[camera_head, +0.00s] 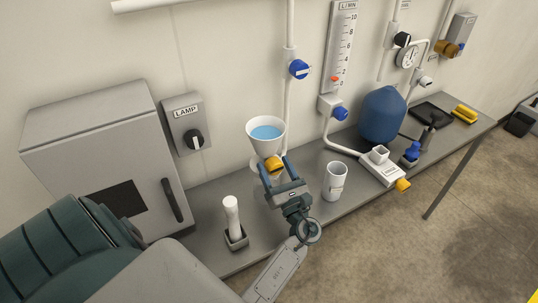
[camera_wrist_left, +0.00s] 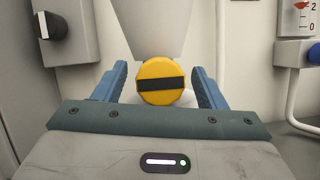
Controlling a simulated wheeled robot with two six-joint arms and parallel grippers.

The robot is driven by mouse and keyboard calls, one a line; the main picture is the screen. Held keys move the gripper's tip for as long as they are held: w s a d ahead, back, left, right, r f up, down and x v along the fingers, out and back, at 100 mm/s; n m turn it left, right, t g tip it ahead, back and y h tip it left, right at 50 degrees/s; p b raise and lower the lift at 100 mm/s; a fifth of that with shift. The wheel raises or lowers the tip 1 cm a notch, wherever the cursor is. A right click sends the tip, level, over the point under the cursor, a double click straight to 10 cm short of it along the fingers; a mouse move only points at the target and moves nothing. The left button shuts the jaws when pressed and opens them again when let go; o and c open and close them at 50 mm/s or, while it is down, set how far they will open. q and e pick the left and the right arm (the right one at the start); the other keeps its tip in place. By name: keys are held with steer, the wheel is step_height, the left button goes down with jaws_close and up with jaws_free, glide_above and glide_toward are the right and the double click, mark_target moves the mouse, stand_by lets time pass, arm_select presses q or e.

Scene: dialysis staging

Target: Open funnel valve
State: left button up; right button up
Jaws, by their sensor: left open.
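The white funnel (camera_head: 265,133) holds blue liquid and is mounted near the wall above the bench. Its valve has a round yellow knob (camera_head: 273,164) on the front, below the cup. In the left wrist view the yellow knob (camera_wrist_left: 161,82) shows a black bar lying about horizontal. My left gripper (camera_head: 274,167) is open, with its blue fingers on either side of the knob. In the left wrist view the left gripper (camera_wrist_left: 160,88) shows a gap between each finger and the knob. My right gripper is not in view.
A white cup (camera_head: 335,181) stands on the bench (camera_head: 268,232) right of my left gripper. A white-handled tool in a holder (camera_head: 235,235) stands to the left. A grey cabinet (camera_head: 97,140) and a lamp switch (camera_head: 188,125) are further left. A blue valve knob (camera_head: 299,69) is above right.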

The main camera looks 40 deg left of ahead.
arm_select(q)
steer(key=shift+w+a+r, duration=0.1)
steer(key=shift+a, duration=0.05)
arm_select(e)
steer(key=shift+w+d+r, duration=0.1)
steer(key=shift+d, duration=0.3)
arm_select(q)
steer(key=shift+c, duration=0.5)
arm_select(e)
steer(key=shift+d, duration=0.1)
arm_select(q)
steer(key=c, duration=0.9)
steer(key=n+g+b, duration=0.1)
steer(key=n+b, duration=0.2)
steer(key=b, duration=0.1)
steer(key=shift+f+y, duration=0.2)
steer(key=shift+y, duration=0.2)
steer(key=shift+r+n+g+b, duration=0.25)
steer(key=shift+n+g+b, duration=0.25)
steer(key=shift+n+g, duration=0.1)
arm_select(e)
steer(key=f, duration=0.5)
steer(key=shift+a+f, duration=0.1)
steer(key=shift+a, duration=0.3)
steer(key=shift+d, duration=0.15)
arm_select(q)
steer(key=o, duration=1)
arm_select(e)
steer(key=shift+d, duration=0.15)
